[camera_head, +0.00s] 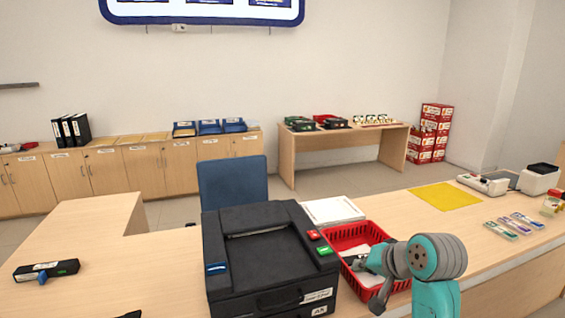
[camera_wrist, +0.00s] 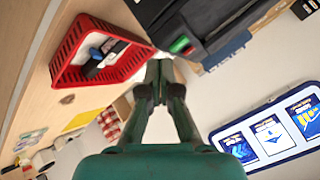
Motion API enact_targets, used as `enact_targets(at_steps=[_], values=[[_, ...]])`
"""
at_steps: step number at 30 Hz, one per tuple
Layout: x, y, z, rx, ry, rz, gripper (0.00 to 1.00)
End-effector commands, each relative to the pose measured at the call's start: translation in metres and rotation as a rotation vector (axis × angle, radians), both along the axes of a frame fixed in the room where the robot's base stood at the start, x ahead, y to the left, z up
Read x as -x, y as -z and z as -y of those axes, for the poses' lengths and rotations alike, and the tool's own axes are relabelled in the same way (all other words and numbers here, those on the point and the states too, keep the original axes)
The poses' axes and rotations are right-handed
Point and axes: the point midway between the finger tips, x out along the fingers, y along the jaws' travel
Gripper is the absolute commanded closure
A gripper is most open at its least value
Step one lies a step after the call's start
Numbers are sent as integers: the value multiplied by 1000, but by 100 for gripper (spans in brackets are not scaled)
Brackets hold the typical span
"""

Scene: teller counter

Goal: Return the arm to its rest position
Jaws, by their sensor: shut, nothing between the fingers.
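My gripper (camera_wrist: 160,72) is shut, its two fingers together with nothing between them in the wrist view. My teal and grey arm rises at the lower right of the head view, in front of the red basket. The wrist view is steeply tilted, with the fingers pointing up the picture, between the red basket and the black printer. The fingers look apart from both, though the distance is hard to tell.
A black printer (camera_head: 262,250) stands on the counter (camera_head: 160,265). The red basket (camera_head: 352,232) beside it holds papers and is partly hidden by my arm. A paper stack (camera_head: 333,210) lies behind it. A yellow mat (camera_head: 445,196) and small devices (camera_head: 483,184) lie to the right.

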Motion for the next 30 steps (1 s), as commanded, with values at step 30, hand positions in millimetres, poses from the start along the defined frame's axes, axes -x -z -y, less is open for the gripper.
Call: enact_targets(at_steps=[30], values=[[125,214,-10,83,87,185,100]])
